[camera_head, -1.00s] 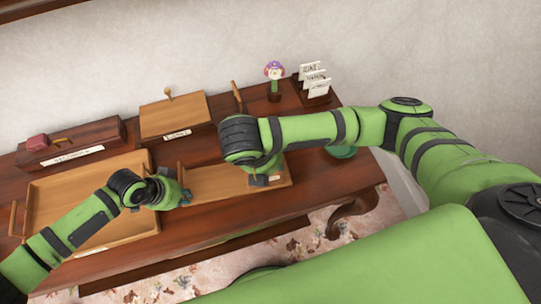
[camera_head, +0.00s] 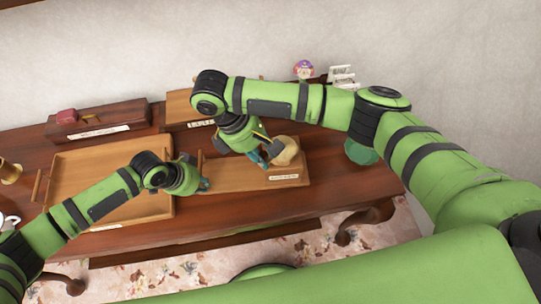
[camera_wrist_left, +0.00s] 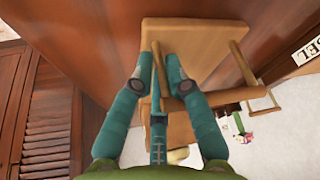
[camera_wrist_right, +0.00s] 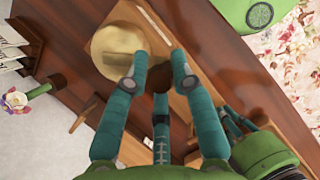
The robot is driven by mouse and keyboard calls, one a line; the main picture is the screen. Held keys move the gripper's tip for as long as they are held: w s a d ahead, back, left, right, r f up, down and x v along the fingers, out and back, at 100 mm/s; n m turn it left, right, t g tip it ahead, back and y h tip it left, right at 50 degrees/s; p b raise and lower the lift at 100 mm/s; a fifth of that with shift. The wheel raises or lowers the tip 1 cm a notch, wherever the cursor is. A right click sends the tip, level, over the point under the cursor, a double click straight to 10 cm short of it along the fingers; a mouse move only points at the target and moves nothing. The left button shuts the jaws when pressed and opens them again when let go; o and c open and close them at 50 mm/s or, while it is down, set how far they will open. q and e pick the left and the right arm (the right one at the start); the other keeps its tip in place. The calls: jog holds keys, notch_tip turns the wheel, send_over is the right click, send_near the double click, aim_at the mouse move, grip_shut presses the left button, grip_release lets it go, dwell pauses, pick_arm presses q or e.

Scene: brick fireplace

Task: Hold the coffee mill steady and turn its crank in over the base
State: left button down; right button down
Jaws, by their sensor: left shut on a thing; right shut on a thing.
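I take the rounded tan-brass thing (camera_head: 287,151) at the right end of the small wooden tray (camera_head: 236,178) to be part of the coffee mill; the right wrist view shows its round top (camera_wrist_right: 112,52). My right gripper (camera_head: 264,158) is shut beside it. A dark brown piece (camera_wrist_right: 161,78) shows between its fingers; I cannot tell whether this is the crank. My left gripper (camera_head: 206,184) is shut at the small tray's left end. A thin upright wooden piece (camera_wrist_left: 156,68) shows between its fingers. The mill's base is not clearly visible.
A large wooden tray (camera_head: 70,165) lies to the left. A dark box (camera_head: 105,127) with a red item stands behind it. A flower pot, card holder (camera_head: 341,76) and green bowl (camera_head: 362,151) are at the right. My right arm crosses above the table.

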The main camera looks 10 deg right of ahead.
pick_arm(q)
jog(key=shift+d, duration=0.2)
jog(key=shift+r, duration=0.1)
pick_arm(e)
jog(key=shift+w+a+m+g+y, duration=0.4)
jog(key=shift+w+m, duration=0.4)
jog(key=shift+m, duration=0.55)
jog(key=shift+w+a+m+g+y, duration=0.25)
jog(key=shift+w+m+g, duration=0.3)
jog(key=shift+w+m, duration=0.55)
jog(key=shift+w+a+m+g+y, duration=0.3)
jog(key=shift+w+m+g, duration=0.2)
jog(key=shift+m, duration=1.05)
jog(key=shift+w, duration=0.1)
jog(key=shift+d, duration=0.1)
jog(key=c, duration=1.1)
grip_release()
pick_arm(q)
jog(key=shift+a, duration=0.1)
jog(key=shift+a, duration=0.1)
pick_arm(e)
jog(key=v, duration=1.2)
